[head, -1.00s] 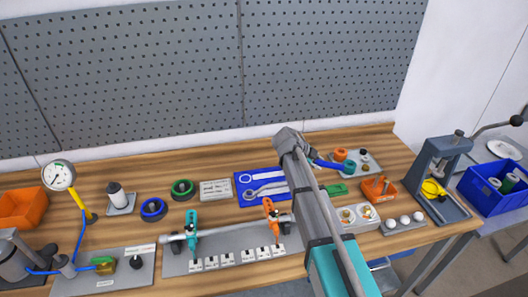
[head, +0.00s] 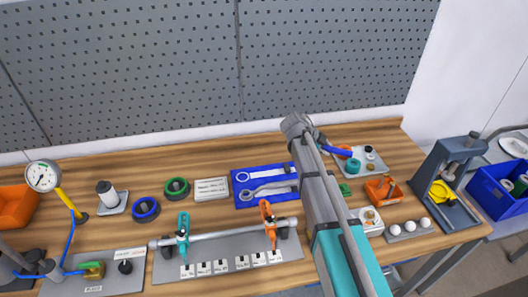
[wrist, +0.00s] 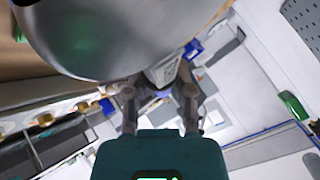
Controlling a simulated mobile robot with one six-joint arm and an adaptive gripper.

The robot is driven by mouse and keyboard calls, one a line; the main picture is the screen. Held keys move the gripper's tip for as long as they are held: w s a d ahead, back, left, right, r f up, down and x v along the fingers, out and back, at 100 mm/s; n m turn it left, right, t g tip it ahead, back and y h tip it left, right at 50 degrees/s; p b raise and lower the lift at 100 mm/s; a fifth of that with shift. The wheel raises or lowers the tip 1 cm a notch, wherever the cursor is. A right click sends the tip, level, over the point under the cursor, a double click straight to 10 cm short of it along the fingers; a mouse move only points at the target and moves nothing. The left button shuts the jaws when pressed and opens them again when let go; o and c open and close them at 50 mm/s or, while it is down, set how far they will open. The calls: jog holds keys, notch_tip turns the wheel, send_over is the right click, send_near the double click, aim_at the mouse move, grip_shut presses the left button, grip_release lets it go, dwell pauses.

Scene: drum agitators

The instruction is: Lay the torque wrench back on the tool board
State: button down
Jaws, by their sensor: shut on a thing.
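The blue tool board (head: 238,188) lies flat on the bench, left of my arm in the head view. A grey spanner (head: 270,188) lies across its lower part, and a pale tool outline shows above it. A blue handle (head: 335,150), which looks like the torque wrench's, sticks out to the right from behind my arm, to the right of the board. The rest of the wrench is hidden. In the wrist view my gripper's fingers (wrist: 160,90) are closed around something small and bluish. In the head view the fingers are hidden behind my arm.
A clamped bar fixture (head: 225,236) stands in front of the board, and a white label plate (head: 211,189) lies left of it. The pegboard wall is behind.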

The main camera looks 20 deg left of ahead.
jog(key=shift+a, duration=0.35)
jog(key=s+a+f+n+t+y+b, duration=0.1)
jog(key=s+a+n+y, duration=0.1)
jog(key=a, duration=0.8)
jog(key=s+a+f+n+t+y+b, duration=0.2)
jog(key=s+a+n, duration=0.2)
jog(key=a, duration=0.6)
jog(key=shift+a+n, duration=0.3)
jog(key=shift+f, duration=0.25)
notch_tip(320, 180, down, 6)
jog(key=b, duration=0.7)
jog(key=shift+f, duration=0.2)
jog(key=shift+s, duration=0.2)
jog(key=shift+f+b, duration=0.3)
jog(key=shift+f, duration=0.1)
dwell(0.3)
jog(key=shift+c, duration=2)
grip_release()
